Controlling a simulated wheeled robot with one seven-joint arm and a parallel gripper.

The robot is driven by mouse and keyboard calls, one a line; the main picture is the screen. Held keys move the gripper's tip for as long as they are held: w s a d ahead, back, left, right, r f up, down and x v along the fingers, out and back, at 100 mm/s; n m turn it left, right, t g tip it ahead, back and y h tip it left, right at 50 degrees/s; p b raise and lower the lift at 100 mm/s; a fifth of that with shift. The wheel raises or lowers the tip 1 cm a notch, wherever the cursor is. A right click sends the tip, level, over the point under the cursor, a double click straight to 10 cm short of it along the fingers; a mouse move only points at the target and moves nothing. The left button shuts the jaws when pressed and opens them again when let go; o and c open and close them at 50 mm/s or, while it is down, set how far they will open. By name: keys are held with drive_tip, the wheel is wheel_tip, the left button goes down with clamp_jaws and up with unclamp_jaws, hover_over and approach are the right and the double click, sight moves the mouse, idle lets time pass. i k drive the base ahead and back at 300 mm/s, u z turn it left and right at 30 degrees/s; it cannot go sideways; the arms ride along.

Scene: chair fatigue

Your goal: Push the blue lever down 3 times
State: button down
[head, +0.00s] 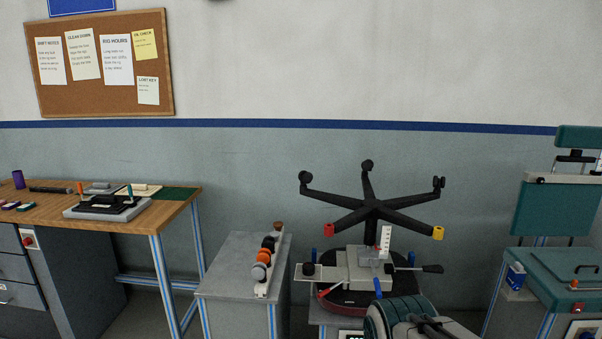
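One blue piece (378,287) stands at the front of the rig, just above a teal ribbed part at the bottom edge. I cannot tell which one is the blue lever. No gripper fingers can be made out, and the teal part hides some of the rig's front.
An upturned black chair base (372,207) with red and yellow ends stands above the rig. A black-handled bar (432,268) sticks out right. A grey cabinet (240,250) with several knobs stands left, beyond it a wooden workbench (150,212). A teal machine (565,270) stands right.

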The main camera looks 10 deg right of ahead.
sight(367, 257)
drive_tip(key=z, duration=0.7)
drive_tip(key=i, duration=1.4)
drive_tip(key=u, duration=0.7)
drive_tip(key=i, duration=0.5)
